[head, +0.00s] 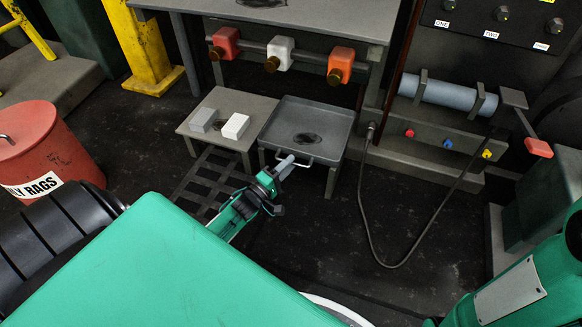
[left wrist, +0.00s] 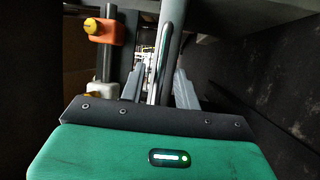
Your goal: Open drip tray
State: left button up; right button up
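The drip tray (head: 338,122) is a square grey tray with a raised rim and a dark stain on its floor. It sits at the centre of the head view, with a pale bar handle (head: 302,162) on its near side. My left gripper (head: 284,166) is at that handle. In the left wrist view the two grey fingers of my left gripper (left wrist: 159,88) stand apart. The handle bar (left wrist: 165,50) runs between them, with gaps visible beside it. My right arm enters at the lower right; its gripper is out of view.
A low grey stand (head: 253,109) with a grey block (head: 203,119) and a white block (head: 235,126) is left of the tray. A bench (head: 330,18) overhangs behind. A black hose (head: 362,205) loops over the floor at right. A red bin (head: 45,150) stands far left.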

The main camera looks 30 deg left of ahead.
pick_arm(q)
jog(key=shift+w+d, duration=0.1)
jog(key=shift+w, duration=0.6)
jog(key=shift+w+r, duration=0.15)
jog(key=shift+c, duration=0.2)
grip_shut()
